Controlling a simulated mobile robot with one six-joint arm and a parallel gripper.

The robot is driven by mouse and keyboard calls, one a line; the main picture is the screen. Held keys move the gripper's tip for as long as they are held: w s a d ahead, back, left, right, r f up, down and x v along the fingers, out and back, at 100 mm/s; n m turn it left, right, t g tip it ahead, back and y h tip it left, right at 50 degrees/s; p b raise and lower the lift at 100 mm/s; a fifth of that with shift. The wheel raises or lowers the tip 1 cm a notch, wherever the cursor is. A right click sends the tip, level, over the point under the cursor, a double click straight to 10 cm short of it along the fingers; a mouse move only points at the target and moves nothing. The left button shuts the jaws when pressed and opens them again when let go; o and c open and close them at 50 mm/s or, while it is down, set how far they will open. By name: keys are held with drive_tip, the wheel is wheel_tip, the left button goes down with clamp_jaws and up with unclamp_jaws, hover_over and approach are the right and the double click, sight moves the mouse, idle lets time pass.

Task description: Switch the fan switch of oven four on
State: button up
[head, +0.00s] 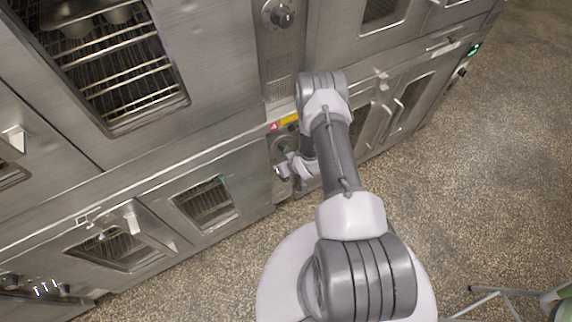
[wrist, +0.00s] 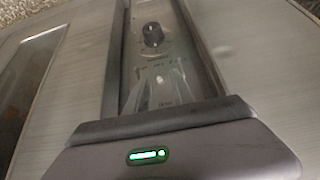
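In the head view my gripper (head: 283,172) is low at the narrow control panel (head: 272,148) between the lower oven doors. My arm hides part of that panel. A small red tag (head: 274,127) sits at its top. In the wrist view a dark round knob (wrist: 152,34) is on the panel (wrist: 128,55), with small marks below it. Pale, blurred finger-like shapes (wrist: 162,85) lie over the panel below the knob. I cannot tell whether they are apart or touch anything. I cannot make out the fan switch or its position.
An upper control panel with a knob (head: 283,16) is above. A large oven door with a rack window (head: 120,65) is at upper left. Lower doors with protruding handles (head: 135,220) flank the panel. A metal-legged thing (head: 510,294) stands at lower right.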

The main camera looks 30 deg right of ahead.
drive_tip(key=p+v, duration=0.6)
drive_tip(key=v, duration=1.1)
drive_tip(key=shift+s+r, duration=0.15)
